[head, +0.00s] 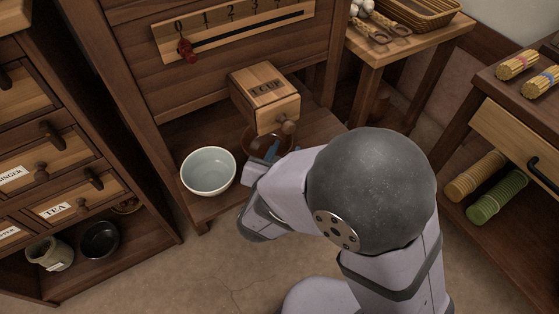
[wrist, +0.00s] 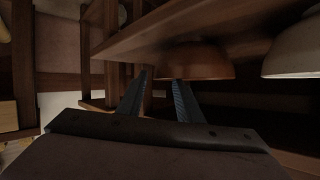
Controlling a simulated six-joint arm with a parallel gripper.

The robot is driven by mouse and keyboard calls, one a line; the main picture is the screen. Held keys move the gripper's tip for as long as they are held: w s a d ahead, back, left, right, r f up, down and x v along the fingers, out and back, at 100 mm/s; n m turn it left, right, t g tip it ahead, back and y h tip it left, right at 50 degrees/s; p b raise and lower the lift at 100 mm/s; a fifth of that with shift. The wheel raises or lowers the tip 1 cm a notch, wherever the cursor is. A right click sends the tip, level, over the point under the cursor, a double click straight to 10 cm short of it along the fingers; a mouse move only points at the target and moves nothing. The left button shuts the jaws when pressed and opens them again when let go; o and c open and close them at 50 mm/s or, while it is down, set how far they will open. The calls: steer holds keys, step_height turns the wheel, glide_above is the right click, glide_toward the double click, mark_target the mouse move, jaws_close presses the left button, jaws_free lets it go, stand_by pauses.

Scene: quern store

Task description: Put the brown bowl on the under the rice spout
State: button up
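The brown bowl (head: 257,142) stands on the low wooden ledge, just below and partly behind the protruding wooden box marked "1 CUP" (head: 265,97). My arm and gripper hide part of the bowl in the head view. My gripper (head: 271,152) is at the bowl's near side. In the wrist view the brown bowl (wrist: 208,62) appears inverted, just beyond my fingers. The two dark fingers of my gripper (wrist: 161,80) are apart, with a gap between the tips. I cannot tell whether a finger touches the rim. No separate rice spout is clearly visible.
A pale blue-white bowl (head: 208,176) stands close to the left on the same ledge and shows in the wrist view (wrist: 293,52). A red slider (head: 185,50) sits on the numbered scale. A drawer cabinet (head: 60,150) is at left; a side table (head: 510,110) is at right.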

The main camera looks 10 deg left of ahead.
steer(key=p+v, duration=0.2)
steer(key=v, duration=0.5)
steer(key=shift+s+r+p, duration=0.2)
steer(key=shift+s+p, duration=0.15)
steer(key=shift+p, duration=0.05)
steer(key=shift+w, duration=0.1)
steer(key=w+d+n+g+y+p, duration=0.25)
steer(key=d+g+p, duration=0.25)
steer(key=d+g, duration=0.35)
steer(key=s+d+r+g+h+p, duration=0.1)
steer(key=s+d+g, duration=0.1)
steer(key=s+d, duration=0.45)
steer(key=s+d+r+g+h+p, duration=0.2)
steer(key=s+d+g, duration=0.1)
steer(key=d, duration=0.7)
step_height(320, 180, up, 38)
steer(key=p, duration=3.7)
steer(key=shift+m, duration=0.45)
